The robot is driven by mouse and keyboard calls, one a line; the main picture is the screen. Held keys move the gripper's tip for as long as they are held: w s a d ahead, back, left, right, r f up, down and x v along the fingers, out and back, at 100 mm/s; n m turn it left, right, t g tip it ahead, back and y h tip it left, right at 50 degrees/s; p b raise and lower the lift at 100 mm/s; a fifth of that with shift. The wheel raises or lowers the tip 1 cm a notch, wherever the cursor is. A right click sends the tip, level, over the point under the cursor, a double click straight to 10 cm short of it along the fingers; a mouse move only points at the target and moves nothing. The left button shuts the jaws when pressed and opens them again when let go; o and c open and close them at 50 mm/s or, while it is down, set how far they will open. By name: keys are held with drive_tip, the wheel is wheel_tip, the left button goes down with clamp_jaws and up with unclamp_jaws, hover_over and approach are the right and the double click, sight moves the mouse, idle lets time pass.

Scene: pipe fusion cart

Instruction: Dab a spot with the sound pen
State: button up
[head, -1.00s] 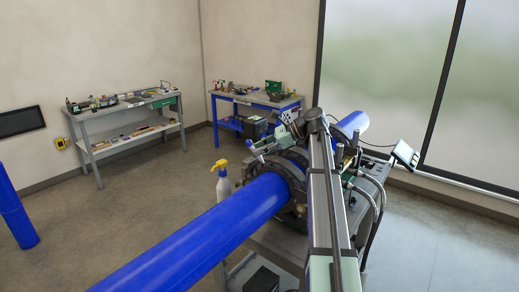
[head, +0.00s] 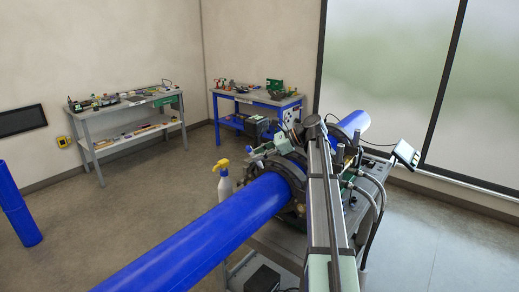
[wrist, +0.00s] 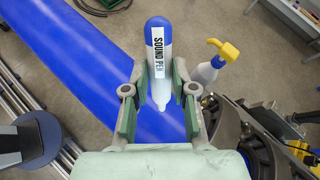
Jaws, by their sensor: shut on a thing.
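The sound pen (wrist: 159,50) has a blue end, a white body and a lettered label. In the wrist view my gripper (wrist: 158,72) is shut on it, with one green-padded finger on each side. The pen's pale narrow end points toward the bottom of the picture, over the blue pipe (wrist: 80,50). I cannot tell whether that end touches the pipe. In the head view the blue pipe (head: 200,232) runs from the lower left into the clamp of the fusion machine (head: 295,180). There my gripper is small and partly lost against the machine.
A spray bottle with a yellow head (head: 224,178) stands left of the clamp; it also shows in the wrist view (wrist: 212,62). A screen (head: 405,153) and hoses are at the machine's right. Two workbenches stand at the back. Open floor lies to the left.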

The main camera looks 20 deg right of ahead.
sight(259, 166)
drive_tip(key=shift+f+p, duration=0.3)
drive_tip(key=shift+f, duration=2.35)
drive_tip(key=shift+r+p, duration=0.15)
drive_tip(key=shift+p, duration=0.4)
drive_tip(key=shift+f, duration=0.4)
drive_tip(key=shift+f+p, duration=0.1)
drive_tip(key=shift+p, duration=0.3)
idle(2.1)
drive_tip(key=shift+r+p, duration=1.55)
